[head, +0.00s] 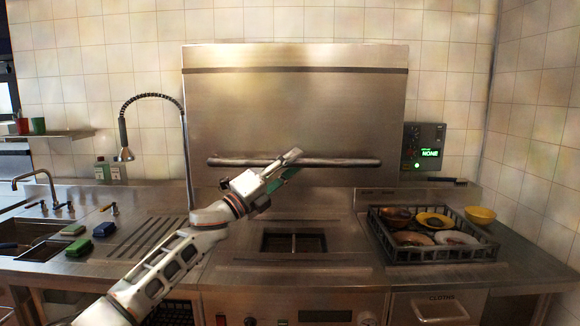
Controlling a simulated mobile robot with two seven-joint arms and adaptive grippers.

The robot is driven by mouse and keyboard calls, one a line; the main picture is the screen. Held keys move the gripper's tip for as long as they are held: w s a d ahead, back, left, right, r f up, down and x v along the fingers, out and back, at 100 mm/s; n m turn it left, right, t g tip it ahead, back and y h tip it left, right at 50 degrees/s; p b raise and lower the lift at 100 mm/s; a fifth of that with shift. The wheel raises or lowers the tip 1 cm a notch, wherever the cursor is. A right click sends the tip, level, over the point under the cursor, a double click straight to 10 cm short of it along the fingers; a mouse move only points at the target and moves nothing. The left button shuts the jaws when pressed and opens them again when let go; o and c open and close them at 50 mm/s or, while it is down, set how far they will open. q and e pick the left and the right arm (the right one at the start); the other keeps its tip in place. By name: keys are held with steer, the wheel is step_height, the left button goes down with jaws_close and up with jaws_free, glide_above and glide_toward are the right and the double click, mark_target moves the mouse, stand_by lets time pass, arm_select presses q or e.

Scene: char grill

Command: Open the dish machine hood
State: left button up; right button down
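The dish machine hood (295,110) is a wide brushed-steel box against the tiled wall. A horizontal bar handle (345,162) runs across its lower front. The hood's lower edge stands above the machine bed, and the dark sunken basin (293,243) in the bed shows uncovered in front of it. My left gripper (292,164) is at the middle of the handle, its fingertips overlapping the bar in the picture. Whether it touches or grips the bar is unclear. My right gripper is not in view.
A dark dish rack (432,256) with bowls and plates stands on the right counter, a yellow bowl (480,215) beside it. A control panel (423,147) reading "NONE" is right of the hood. A spray hose (124,140), sponges (79,247) and sink (35,240) are left.

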arm_select(q)
steer(key=v, duration=1.2)
steer(key=s+a+f+n+t+y, duration=0.1)
steer(key=s+f+n+y, duration=0.4)
steer(key=f, duration=0.6)
steer(key=s+a+f+n+y, duration=0.1)
steer(key=s+a+f+n, duration=0.15)
steer(key=f+n, duration=0.65)
steer(key=s+f+n+t+y, duration=0.1)
steer(key=s+f+n+y, duration=0.3)
steer(key=f, duration=1)
steer(key=s+a+f+n+g+y, duration=0.1)
steer(key=s+a+f+n+g, duration=0.1)
steer(key=s+f, duration=0.5)
steer(key=s+a+f+n+g+y, duration=0.1)
steer(key=s+a+f+n+y, duration=0.1)
steer(key=s+f+n, duration=0.3)
steer(key=s+a+f+n+g+y, duration=0.1)
steer(key=s+a+f+n+g, duration=0.1)
steer(key=s+f, duration=0.9)
steer(key=s+a+n, duration=0.1)
steer(key=s+n, duration=0.1)
steer(key=s, duration=0.2)
steer(key=shift+s+a+g+y, duration=0.15)
steer(key=shift+a+g+y, duration=0.15)
steer(key=shift+a+y, duration=0.1)
